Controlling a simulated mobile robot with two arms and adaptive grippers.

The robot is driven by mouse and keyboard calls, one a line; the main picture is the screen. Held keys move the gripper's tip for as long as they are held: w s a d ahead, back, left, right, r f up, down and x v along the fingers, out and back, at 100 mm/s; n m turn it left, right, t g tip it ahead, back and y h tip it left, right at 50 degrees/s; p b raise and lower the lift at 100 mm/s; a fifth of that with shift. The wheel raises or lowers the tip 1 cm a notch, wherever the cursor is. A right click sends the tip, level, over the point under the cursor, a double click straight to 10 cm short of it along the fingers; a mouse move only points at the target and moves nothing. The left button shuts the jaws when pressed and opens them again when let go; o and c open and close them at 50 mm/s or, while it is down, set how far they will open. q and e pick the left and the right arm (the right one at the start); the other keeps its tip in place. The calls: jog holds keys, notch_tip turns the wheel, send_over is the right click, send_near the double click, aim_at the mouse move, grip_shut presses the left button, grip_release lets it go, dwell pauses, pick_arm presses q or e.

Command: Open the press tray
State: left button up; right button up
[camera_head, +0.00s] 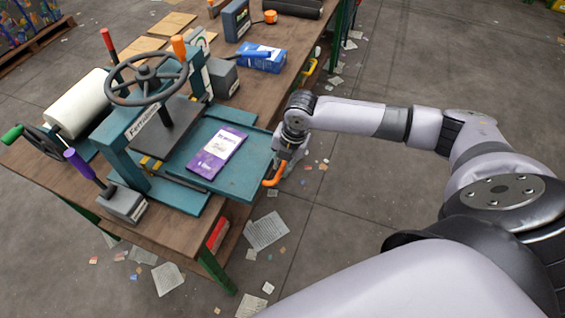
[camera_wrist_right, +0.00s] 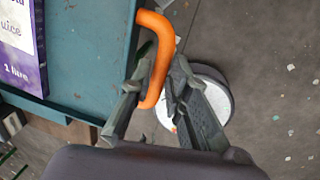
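The press (camera_head: 125,145) is a teal frame with a dark handwheel (camera_head: 147,82) on top, standing on the wooden table. Its teal tray (camera_head: 252,160) sticks out to the right of the frame, past the table edge. A flat purple and white juice carton (camera_head: 216,153) lies on the tray and partly shows in the right wrist view (camera_wrist_right: 38,50). The tray's orange handle (camera_head: 274,176) is at its outer edge. My right gripper (camera_head: 283,160) is at this handle. In the wrist view its fingers (camera_wrist_right: 160,88) are closed around the orange handle (camera_wrist_right: 163,50). My left gripper is out of view.
A white roll (camera_head: 80,104) and a grey box with a purple lever (camera_head: 122,204) stand beside the press. A blue packet (camera_head: 262,59) and a grey box (camera_head: 222,78) lie farther back. The floor right of the table is open, with scattered papers (camera_head: 267,232).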

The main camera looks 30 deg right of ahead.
jog(key=o, duration=0.3)
jog(key=r, duration=0.4)
jog(key=s+d+r, duration=0.1)
jog(key=r, duration=0.6)
jog(key=shift+s+d+r, duration=0.2)
jog(key=shift+s+r, duration=0.2)
